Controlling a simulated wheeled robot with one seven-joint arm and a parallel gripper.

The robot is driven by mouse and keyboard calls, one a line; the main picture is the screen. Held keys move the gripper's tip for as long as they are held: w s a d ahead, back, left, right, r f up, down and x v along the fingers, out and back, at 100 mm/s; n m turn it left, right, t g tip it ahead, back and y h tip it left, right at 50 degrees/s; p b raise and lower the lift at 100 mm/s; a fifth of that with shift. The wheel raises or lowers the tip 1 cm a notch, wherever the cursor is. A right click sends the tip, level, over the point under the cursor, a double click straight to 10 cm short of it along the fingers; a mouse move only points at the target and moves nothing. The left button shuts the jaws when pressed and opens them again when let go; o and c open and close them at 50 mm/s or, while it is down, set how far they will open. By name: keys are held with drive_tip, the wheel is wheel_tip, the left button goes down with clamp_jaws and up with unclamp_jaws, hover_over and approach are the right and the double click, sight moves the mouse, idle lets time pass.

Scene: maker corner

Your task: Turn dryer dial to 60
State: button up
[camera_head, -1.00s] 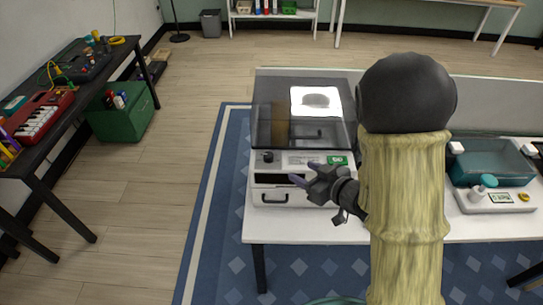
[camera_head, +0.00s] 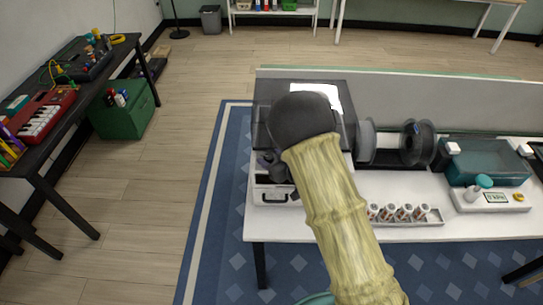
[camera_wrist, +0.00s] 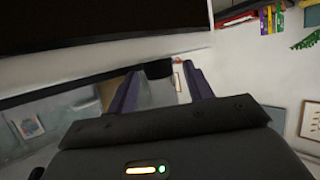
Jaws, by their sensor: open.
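A white machine with a smoked clear lid stands at the left end of the white table; its drawer front (camera_head: 271,195) shows below my gripper (camera_head: 272,163). In the head view my arm hides the dial and display on its front. In the wrist view my gripper (camera_wrist: 160,86) is open, with its two purple-grey fingers apart. A short black knob, which looks like the machine's dial (camera_wrist: 158,71), lies between the fingertips on the pale front. I cannot tell whether the fingers touch it, and no dial marks are readable.
Filament spools (camera_head: 418,143) and a tray of several small bottles (camera_head: 405,216) stand right of the machine. A low grey panel (camera_head: 480,105) runs behind the table.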

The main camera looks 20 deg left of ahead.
drive_tip(key=shift+a, duration=0.1)
drive_tip(key=c, duration=1)
drive_tip(key=shift+o, duration=0.2)
drive_tip(key=shift+f+m+t+h+b, duration=0.1)
drive_tip(key=shift+m+t+h+b, duration=0.25)
drive_tip(key=shift+b, duration=0.25)
drive_tip(key=shift+s+a+f+m+t+h+b, duration=0.1)
drive_tip(key=shift+a+m+t+h+b, duration=0.05)
drive_tip(key=shift+m+t+h+b, duration=0.85)
drive_tip(key=m+h+b, duration=0.1)
drive_tip(key=m+t+h+b, duration=0.1)
drive_tip(key=shift+s+a+m+b, duration=0.1)
drive_tip(key=shift+a+m+b, duration=0.1)
drive_tip(key=shift+m+b, duration=0.1)
drive_tip(key=m+h, duration=0.1)
drive_tip(key=m+t+h, duration=0.1)
drive_tip(key=m+h, duration=0.1)
drive_tip(key=shift+a+r+h, duration=0.15)
drive_tip(key=shift+r+h, duration=0.05)
drive_tip(key=shift+h, duration=0.05)
drive_tip(key=shift+m+t+h+p, duration=0.25)
drive_tip(key=shift+m+h+p, duration=0.4)
drive_tip(key=shift+h+p, duration=0.05)
